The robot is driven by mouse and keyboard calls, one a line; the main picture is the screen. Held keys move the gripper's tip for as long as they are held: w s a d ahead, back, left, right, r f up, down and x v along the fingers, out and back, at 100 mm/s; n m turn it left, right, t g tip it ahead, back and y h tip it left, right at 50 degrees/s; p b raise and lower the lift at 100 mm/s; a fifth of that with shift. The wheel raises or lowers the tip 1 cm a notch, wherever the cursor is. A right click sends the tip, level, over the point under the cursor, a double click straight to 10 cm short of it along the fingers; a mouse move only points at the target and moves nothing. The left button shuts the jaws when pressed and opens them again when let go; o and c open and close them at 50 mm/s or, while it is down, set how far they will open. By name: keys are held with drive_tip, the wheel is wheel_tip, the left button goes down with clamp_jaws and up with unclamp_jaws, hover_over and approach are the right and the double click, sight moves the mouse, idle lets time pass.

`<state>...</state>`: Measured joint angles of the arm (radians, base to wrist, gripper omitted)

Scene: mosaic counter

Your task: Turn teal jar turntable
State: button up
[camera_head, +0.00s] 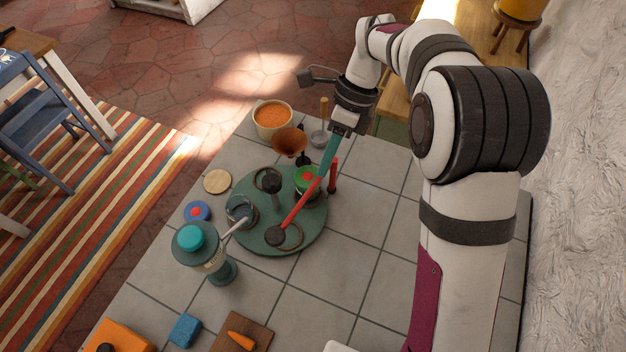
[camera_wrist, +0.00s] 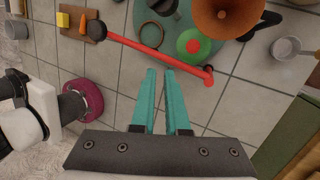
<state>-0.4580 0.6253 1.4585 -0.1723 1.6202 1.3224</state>
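The round teal turntable (camera_head: 313,217) lies on the tiled counter. On it are a jar with a green and red lid (camera_head: 305,178), a glass jar (camera_head: 240,208), ring-shaped items and a dark knobbed piece (camera_head: 272,185). A red rod (camera_head: 300,203) with a black knob end slants over the turntable; it also shows in the wrist view (camera_wrist: 135,45). My gripper (camera_wrist: 160,72) points down over the turntable's right side in the head view (camera_head: 324,172). Its teal fingers have a gap between them, with nothing seen held. The red rod passes just beyond the fingertips; contact cannot be told.
A copper-coloured funnel (camera_head: 289,141), an orange-filled pot (camera_head: 272,116) and a small pan (camera_head: 319,138) are behind. A teal pump-topped container (camera_head: 192,245) stands front left. Tiles to the right are clear.

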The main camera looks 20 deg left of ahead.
drive_tip(key=d+f+n+y, duration=0.1)
drive_tip(key=d+f+n, duration=0.1)
drive_tip(key=d+f+n+g+y, duration=0.1)
drive_tip(key=d+f+n, duration=0.1)
drive_tip(key=d, duration=0.1)
drive_tip(key=w+d+f+n+y, duration=0.1)
drive_tip(key=d+f+n, duration=0.1)
drive_tip(key=n, duration=0.1)
drive_tip(key=shift+d+f+y, duration=0.25)
drive_tip(key=shift+d+y, duration=0.05)
drive_tip(key=shift+y, duration=0.1)
clamp_jaws()
approach(304, 233)
drive_tip(key=shift+n, duration=0.4)
wheel_tip(304, 233, down, 4)
drive_tip(key=shift+f, duration=0.1)
drive_tip(key=shift+s+a+f, duration=0.2)
drive_tip(key=shift+s+a, duration=0.65)
drive_tip(key=shift+a, duration=0.05)
drive_tip(key=shift+s+a+f, duration=0.15)
drive_tip(key=shift+s+a, duration=0.25)
drive_tip(key=shift+a, duration=0.05)
